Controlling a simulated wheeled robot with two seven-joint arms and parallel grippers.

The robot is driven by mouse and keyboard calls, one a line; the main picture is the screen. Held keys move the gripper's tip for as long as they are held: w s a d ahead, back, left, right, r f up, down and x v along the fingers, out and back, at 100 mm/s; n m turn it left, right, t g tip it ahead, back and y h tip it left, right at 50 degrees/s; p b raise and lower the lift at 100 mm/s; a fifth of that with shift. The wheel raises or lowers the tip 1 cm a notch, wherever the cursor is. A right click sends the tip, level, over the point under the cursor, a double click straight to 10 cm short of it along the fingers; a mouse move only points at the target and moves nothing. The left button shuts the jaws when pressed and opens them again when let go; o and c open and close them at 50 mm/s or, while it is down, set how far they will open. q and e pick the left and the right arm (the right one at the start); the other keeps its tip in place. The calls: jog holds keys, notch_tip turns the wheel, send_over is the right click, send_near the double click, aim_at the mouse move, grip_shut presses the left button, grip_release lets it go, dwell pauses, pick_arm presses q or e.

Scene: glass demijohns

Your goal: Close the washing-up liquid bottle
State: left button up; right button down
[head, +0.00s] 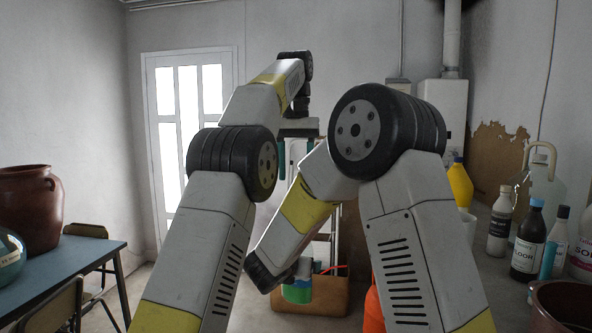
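I cannot tell for sure which thing is the washing-up liquid bottle. A small green and teal thing (297,293) shows at the end of my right arm, low in the middle; whether it is a bottle or partly finger pads is unclear. My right gripper (300,278) is mostly hidden by its own wrist. My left gripper (297,150) hangs pointing down in the upper middle, above the right one. Its two teal fingers stand apart, with no held thing visible between them. A yellow bottle (460,184) stands on the right, partly behind my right arm.
Several bottles, including a dark one with a blue cap (529,245) and a white one (499,222), stand on the right counter. A brown pot (562,306) is in front. A brown box (328,298) is behind my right wrist. A blue table (85,262) with a jar (32,207) is left.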

dwell(0.5)
pick_arm(q)
jog(key=shift+w+a+f, duration=0.1)
jog(key=shift+a+f, duration=0.05)
jog(key=shift+f, duration=1.1)
jog(key=shift+d+f, duration=0.2)
jog(key=shift+f, duration=2.5)
jog(key=shift+c, duration=0.4)
grip_shut()
